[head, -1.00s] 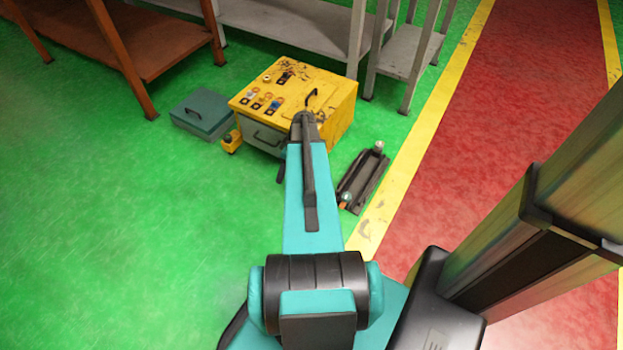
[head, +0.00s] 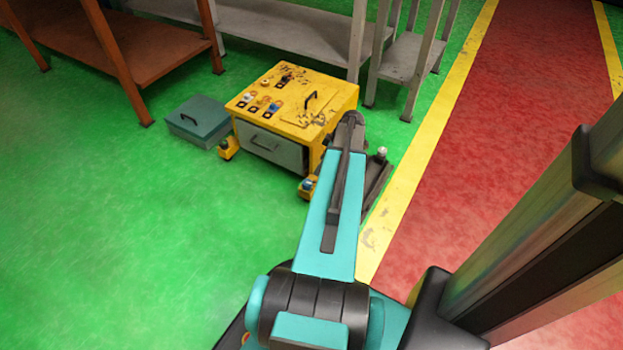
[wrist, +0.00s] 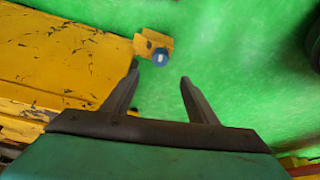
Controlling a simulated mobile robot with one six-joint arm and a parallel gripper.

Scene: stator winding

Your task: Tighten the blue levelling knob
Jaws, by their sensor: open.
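The blue levelling knob (wrist: 160,57) sits on a yellow foot bracket (wrist: 146,45) at the cabinet's side in the wrist view. In the head view the knob (head: 307,184) is on the front right foot of the yellow cabinet (head: 325,90), just left of my arm. My gripper (wrist: 160,80) is open and empty, its two fingers apart. In the wrist picture the knob appears just beyond the fingertips, between them and nearer the left one. The fingers do not touch it.
A teal case (head: 197,122) stands left of the cabinet. Another yellow foot (head: 228,148) is at its front left. A dark tray-like object (head: 377,175) lies to its right, partly behind my arm. Benches stand behind. Green floor (head: 130,230) is clear in front.

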